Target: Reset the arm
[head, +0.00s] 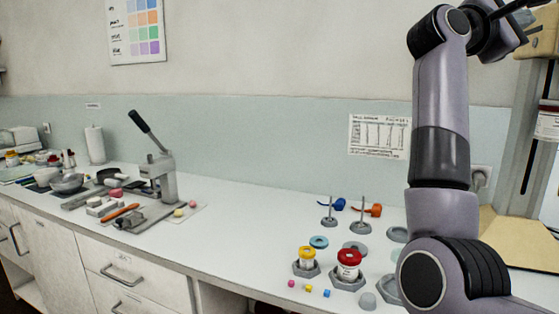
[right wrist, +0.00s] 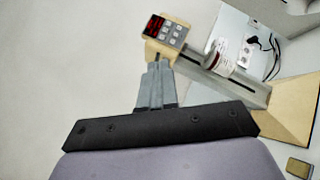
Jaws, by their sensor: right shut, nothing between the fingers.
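My right arm (head: 441,110) rises along the right side of the head view and bends at the top. Its far end is at the upper right corner, where the gripper is hard to make out. In the right wrist view my right gripper (right wrist: 156,72) is shut, with its grey fingers together and nothing between them. It is raised above the counter, and its tips appear close to a tan box with a red display and keypad (right wrist: 168,33); I cannot tell if they touch. My left gripper is in neither view.
The white counter (head: 240,235) holds two jars, a yellow-lidded one (head: 306,258) and a red-lidded one (head: 348,262), small cubes and two rod stands. A lever press (head: 160,170) stands left. A tan stand with a column (head: 530,150) is beside my right arm.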

